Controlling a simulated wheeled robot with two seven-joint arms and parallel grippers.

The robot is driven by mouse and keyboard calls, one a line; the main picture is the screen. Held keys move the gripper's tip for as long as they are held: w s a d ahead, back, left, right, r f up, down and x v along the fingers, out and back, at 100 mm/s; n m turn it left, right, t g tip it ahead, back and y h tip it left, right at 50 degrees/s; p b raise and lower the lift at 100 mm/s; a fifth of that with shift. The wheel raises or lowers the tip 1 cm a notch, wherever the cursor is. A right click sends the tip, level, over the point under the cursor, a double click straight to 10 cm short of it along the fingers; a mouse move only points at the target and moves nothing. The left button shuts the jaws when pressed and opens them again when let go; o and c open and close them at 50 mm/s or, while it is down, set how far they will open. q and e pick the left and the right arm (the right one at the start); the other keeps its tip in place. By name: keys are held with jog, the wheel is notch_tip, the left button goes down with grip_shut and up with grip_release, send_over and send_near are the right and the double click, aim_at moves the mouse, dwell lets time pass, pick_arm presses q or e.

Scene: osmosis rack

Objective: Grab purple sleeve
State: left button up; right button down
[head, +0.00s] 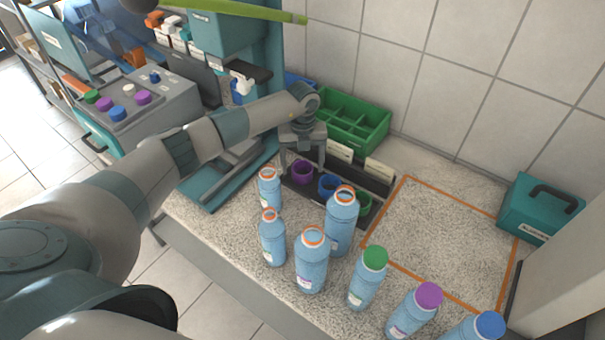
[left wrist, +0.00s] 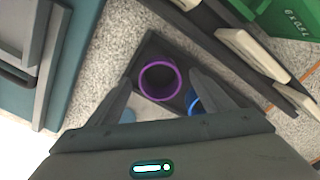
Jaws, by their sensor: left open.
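The purple sleeve (head: 302,171) is a short open ring standing in a dark tray (head: 288,187) on the counter. In the left wrist view the purple sleeve (left wrist: 160,80) shows from above, between and beyond my fingertips. My left gripper (head: 302,160) is open and points down over the sleeve. Its fingers appear on either side of the sleeve in the left wrist view (left wrist: 157,85); whether they touch it I cannot tell. A blue sleeve (head: 328,184) and a green sleeve (head: 362,201) stand to the right in the same tray. My right gripper is not in view.
Several blue bottles, one with a green cap (head: 375,257), stand close in front of the tray. A green divided bin (head: 376,138) is behind it. A teal press stands on the left. An orange-outlined area (head: 440,235) on the right is clear.

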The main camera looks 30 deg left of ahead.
pick_arm(q)
jog(key=c, duration=1.1)
jog(key=shift+r, duration=0.15)
jog(key=shift+r+p, duration=0.5)
jog(key=shift+r, duration=0.1)
jog(key=shift+s+d+r+p, duration=0.3)
jog(key=shift+d+r+p, duration=0.8)
jog(key=shift+d+r, duration=0.7)
jog(key=shift+s+d+r+p, duration=0.35)
jog(key=shift+d+r+p, duration=0.9)
jog(key=shift+d, duration=0.8)
jog(key=shift+s+d+r+p, duration=0.3)
jog(key=shift+d+r+p, duration=0.65)
jog(key=shift+d+r, duration=0.9)
jog(key=shift+f, duration=0.1)
